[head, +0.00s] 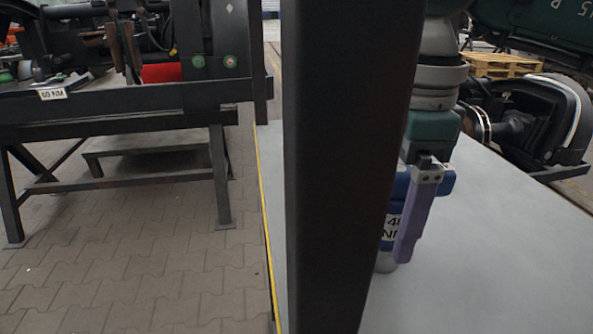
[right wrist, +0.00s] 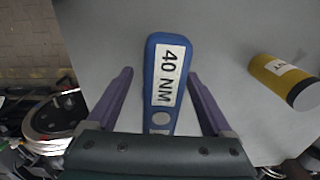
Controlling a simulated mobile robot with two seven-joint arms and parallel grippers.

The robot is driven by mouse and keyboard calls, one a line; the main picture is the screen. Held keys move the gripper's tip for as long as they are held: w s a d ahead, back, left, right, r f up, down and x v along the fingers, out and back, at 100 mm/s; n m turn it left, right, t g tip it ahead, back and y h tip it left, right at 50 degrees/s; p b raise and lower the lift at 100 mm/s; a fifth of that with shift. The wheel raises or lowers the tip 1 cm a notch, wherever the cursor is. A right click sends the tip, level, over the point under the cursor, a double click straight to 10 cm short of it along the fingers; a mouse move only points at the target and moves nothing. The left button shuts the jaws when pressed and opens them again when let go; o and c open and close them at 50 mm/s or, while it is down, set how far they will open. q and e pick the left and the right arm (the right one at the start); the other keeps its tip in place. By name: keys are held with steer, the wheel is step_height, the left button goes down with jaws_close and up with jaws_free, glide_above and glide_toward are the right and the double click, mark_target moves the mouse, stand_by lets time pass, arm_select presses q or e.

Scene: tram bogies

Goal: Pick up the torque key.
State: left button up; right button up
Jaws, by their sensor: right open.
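The torque key (right wrist: 161,100) is blue with a white 40 NM label. In the right wrist view it lies between the two purple fingers of my right gripper (right wrist: 160,73), with grey surface showing on both sides of it. In the head view part of the blue key (head: 388,228) shows behind a purple finger of my right gripper (head: 402,258). That gripper is open and points down at the grey table. A dark post hides part of the key and gripper there. I cannot see my left gripper.
The dark upright post (head: 345,150) crosses the head view. The grey table (head: 490,250) is clear on the right. A yellow cylinder (right wrist: 283,80) with a dark end is right of the key. A black stand (head: 110,110) with machine parts is at the left.

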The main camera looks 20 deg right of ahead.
steer(key=shift+f, duration=0.45)
steer(key=shift+c, duration=0.2)
jaws_close()
steer(key=shift+a, duration=0.1)
stand_by(0.3)
